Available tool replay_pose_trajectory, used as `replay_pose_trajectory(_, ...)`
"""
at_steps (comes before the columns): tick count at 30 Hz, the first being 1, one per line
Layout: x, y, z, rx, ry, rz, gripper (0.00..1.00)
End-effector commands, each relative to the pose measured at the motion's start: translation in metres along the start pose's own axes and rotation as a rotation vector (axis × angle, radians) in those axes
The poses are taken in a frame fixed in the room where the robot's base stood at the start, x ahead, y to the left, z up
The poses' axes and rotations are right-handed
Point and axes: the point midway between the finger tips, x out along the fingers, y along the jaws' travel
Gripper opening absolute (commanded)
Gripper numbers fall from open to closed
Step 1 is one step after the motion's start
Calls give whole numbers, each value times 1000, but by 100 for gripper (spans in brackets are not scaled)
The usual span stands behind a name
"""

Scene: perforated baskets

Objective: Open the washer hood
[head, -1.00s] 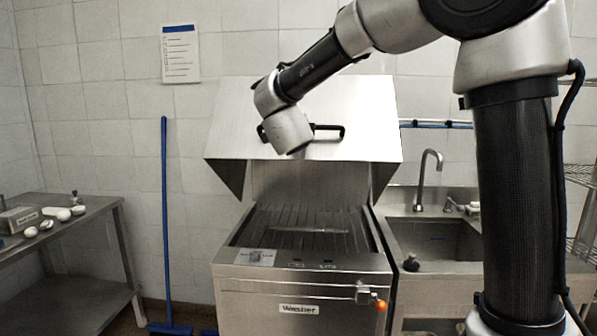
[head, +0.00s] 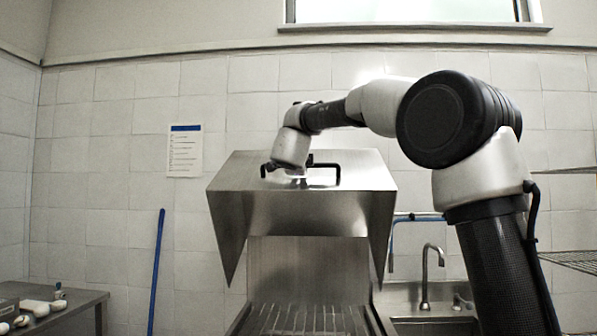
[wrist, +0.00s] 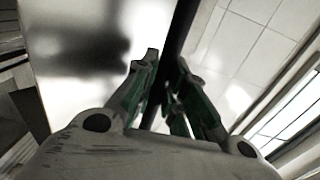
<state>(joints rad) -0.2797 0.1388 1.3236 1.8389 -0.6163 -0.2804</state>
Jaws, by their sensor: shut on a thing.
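The stainless-steel washer hood (head: 290,212) stands raised above the washer's ribbed bed (head: 305,318), with an open gap between them. The black bar handle (head: 323,165) runs across the upper front of the hood. My gripper (wrist: 172,88) is shut on the handle, seen in the wrist view as a dark bar between the green-sided fingers. In the head view my wrist covers the handle's left part and hides the fingers. The hood's metal surface also fills the left of the wrist view (wrist: 80,50).
A sink with a tap (head: 428,275) is right of the washer, with wire shelves (head: 570,262) beyond. A metal table (head: 75,305) with small items is at the left. A blue pole (head: 156,270) leans on the tiled wall. A window is above.

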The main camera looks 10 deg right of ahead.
Motion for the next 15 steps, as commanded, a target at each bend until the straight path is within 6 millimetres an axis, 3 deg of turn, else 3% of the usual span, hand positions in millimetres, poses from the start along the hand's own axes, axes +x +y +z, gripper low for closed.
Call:
replay_pose_trajectory(5,0,0,0,-1,1,0,0)
replay_pose_trajectory(6,0,1,0,-1,1,0,15)
replay_pose_trajectory(10,0,1,0,-1,1,1,35)
replay_pose_trajectory(15,0,1,0,-1,1,1,35)
